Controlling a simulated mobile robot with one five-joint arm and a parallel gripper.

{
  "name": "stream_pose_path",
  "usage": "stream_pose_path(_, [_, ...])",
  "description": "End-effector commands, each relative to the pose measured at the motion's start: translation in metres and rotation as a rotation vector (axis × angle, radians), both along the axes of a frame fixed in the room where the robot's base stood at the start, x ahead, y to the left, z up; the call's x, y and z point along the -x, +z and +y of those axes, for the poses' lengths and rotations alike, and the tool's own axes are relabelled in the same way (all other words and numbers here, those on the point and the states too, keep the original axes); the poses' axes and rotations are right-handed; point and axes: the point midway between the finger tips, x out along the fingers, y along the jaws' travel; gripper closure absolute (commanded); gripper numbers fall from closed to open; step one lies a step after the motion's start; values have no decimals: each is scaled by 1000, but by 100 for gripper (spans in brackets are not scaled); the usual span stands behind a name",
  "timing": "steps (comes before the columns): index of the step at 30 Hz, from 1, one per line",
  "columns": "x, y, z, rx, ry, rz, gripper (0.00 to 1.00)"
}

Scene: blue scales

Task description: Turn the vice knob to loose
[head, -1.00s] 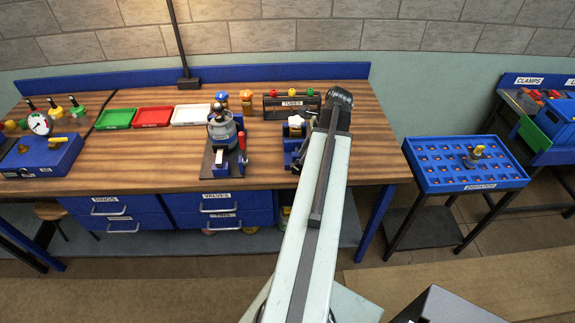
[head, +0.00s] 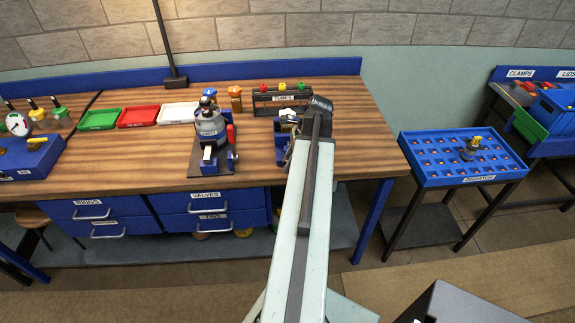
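A small blue vice (head: 281,139) stands on the wooden bench, right of its middle, just left of my arm. A pale knob (head: 288,118) shows on top of it. My arm hides the vice's right side, so I cannot read the knob's setting. My gripper (head: 319,104) is at the far end of my pale arm, over the bench beside the vice. Its dark end points away from me and the fingers are not visible. I cannot tell whether it touches the vice.
A tubes rack (head: 281,101) is behind. Green (head: 99,119), red (head: 138,117) and white (head: 178,112) trays lie farther left. A blue dispatch tray (head: 432,180) stands right of the bench.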

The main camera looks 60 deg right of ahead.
Motion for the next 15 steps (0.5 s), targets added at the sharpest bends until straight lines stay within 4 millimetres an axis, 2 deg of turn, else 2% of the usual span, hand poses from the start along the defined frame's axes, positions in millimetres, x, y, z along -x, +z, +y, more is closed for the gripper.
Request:
stream_pose_path(1, [0, 0, 0, 0, 0, 0, 88])
stream_pose_path(2, [0, 0, 0, 0, 0, 0, 96])
stream_pose_path(3, [0, 0, 0, 0, 1, 0, 100])
stream_pose_path(8, [-1, 1, 1, 11, 1, 16, 100])
stream_pose_path(15, [-2, -1, 3, 155, 5, 210, 100])
